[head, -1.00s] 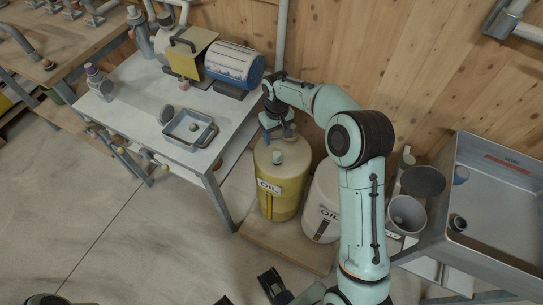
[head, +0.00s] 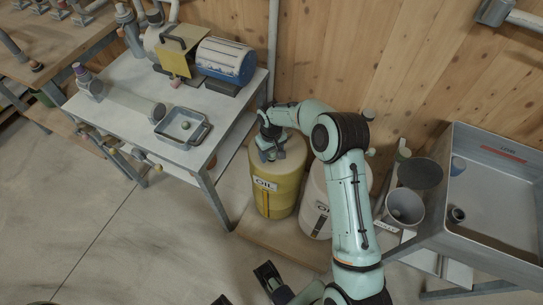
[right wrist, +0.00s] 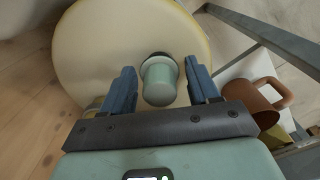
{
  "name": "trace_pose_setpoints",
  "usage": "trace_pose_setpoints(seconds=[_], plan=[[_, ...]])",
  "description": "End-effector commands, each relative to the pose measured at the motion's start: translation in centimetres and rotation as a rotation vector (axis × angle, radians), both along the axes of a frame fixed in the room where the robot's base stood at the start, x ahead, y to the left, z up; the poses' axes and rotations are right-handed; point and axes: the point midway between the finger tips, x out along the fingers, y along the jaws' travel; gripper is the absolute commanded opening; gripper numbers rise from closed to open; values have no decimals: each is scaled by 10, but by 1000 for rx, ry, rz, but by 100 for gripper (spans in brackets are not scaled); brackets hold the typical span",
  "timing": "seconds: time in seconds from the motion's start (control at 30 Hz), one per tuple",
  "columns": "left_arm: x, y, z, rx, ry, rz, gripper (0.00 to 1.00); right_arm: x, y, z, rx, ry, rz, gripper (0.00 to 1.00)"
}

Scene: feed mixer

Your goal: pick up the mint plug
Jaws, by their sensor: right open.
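The mint plug (right wrist: 159,83) is a pale green cylinder with a wider collar and a dark end. In the right wrist view it stands on the pale round lid of the yellow oil drum (head: 273,190). My right gripper (right wrist: 161,70) is open, with one blue finger on each side of the plug and a gap visible on both sides. In the head view my right gripper (head: 270,150) is low over the drum lid and hides the plug. Dark gripper parts (head: 268,274) at the bottom edge of the head view seem to be my left gripper, mostly cut off.
A white oil drum (head: 315,203) stands beside the yellow one, partly behind my right arm. A grey table (head: 110,112) with a small tray (head: 205,130) is to the left. A brown mug (right wrist: 258,103) shows below the lid's right side. A large grey bin (head: 500,205) is at right.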

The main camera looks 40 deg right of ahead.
Motion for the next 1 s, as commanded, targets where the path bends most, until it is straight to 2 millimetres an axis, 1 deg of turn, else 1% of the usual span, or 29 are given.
trace_pose_setpoints(seconds=[0.2,0.27,0.3,0.33,0.37,0.63,0.73,0.87,0.97,1.0], plan=[[0,0,0,0,-1,0,43,1,0,-1,0,-2,0,60],[0,0,0,0,-1,0,43,1,0,-1,0,-2,0,41],[0,0,0,0,-1,0,43,1,0,-1,0,-2,0,28],[0,0,0,0,-1,0,43,1,0,-1,0,-2,0,18],[0,0,0,0,-1,0,43,1,0,-1,0,-2,0,11],[0,0,0,0,-1,0,43,1,0,0,0,-2,0,11],[0,0,1,0,0,0,43,1,0,6,0,-4,0,11],[-1,0,3,0,3,-1,43,2,0,27,-1,-7,0,11],[-2,0,6,0,6,-2,43,2,0,53,-2,-8,1,11],[-2,0,7,-1,8,-2,43,2,0,65,-2,-9,0,11]])
